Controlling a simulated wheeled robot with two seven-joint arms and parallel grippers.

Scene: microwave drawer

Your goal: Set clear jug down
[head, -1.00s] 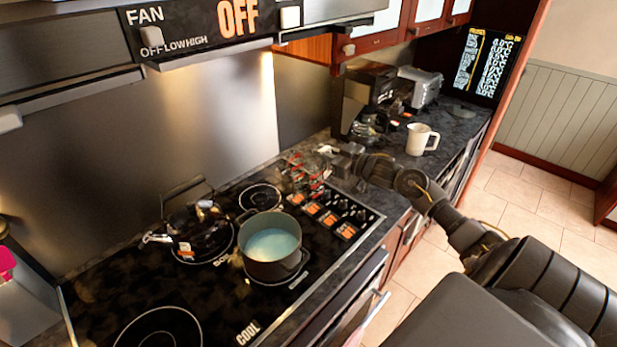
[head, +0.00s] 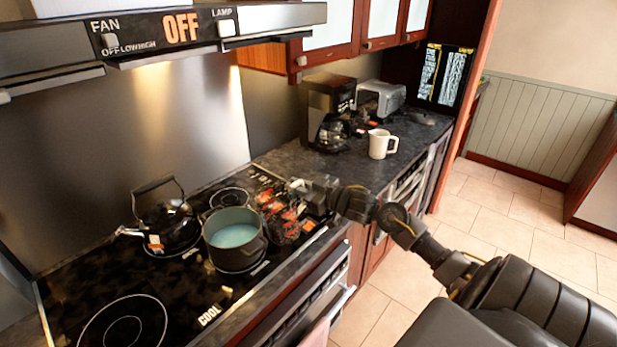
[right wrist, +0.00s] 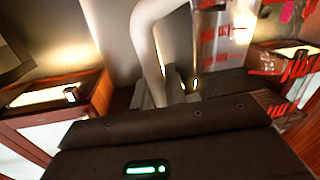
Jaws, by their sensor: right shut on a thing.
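The clear jug (head: 281,217) with red markings is at the right end of the cooktop, over the control area. My right gripper (head: 310,192) is shut on it from the right side. In the right wrist view the jug's clear, red-marked wall (right wrist: 215,45) and pale curved handle (right wrist: 149,38) show just beyond the gripper body. The gripper's fingertips are mostly hidden there. The jug's base blends with the dark cooktop, so I cannot tell whether it touches the surface. My left gripper is not in view.
A green pot (head: 258,245) with pale liquid stands just left of the jug, and a black kettle (head: 167,225) stands behind it. A white pitcher (head: 382,144), coffee maker (head: 328,112) and toaster (head: 381,98) are on the dark counter. Bare counter (head: 290,160) lies beyond the cooktop.

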